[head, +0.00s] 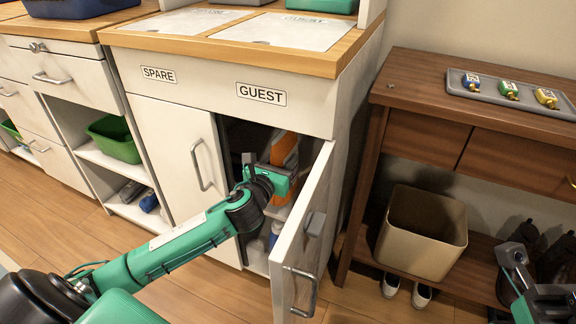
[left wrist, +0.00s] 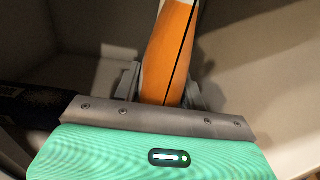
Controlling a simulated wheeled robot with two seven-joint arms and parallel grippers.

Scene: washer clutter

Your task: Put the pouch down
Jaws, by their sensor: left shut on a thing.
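The pouch (head: 285,150) is orange and white and stands upright inside the open cabinet under the GUEST label. My left gripper (left wrist: 165,88) is shut on the pouch, with a grey finger on each side of its lower part in the left wrist view (left wrist: 170,50). In the head view my left arm reaches in past the open door, and the fingers are hidden behind the wrist. I cannot tell whether the pouch touches the shelf. My right gripper (head: 535,285) shows only partly at the lower right edge, away from the cabinet, and its jaws are unclear.
The white cabinet door (head: 300,235) stands open just right of my left arm. A blue-and-white item (head: 275,232) sits low in the cabinet. To the right, a brown table (head: 420,95) holds a grey tray (head: 477,88); a beige bin (head: 422,235) stands on its lower shelf.

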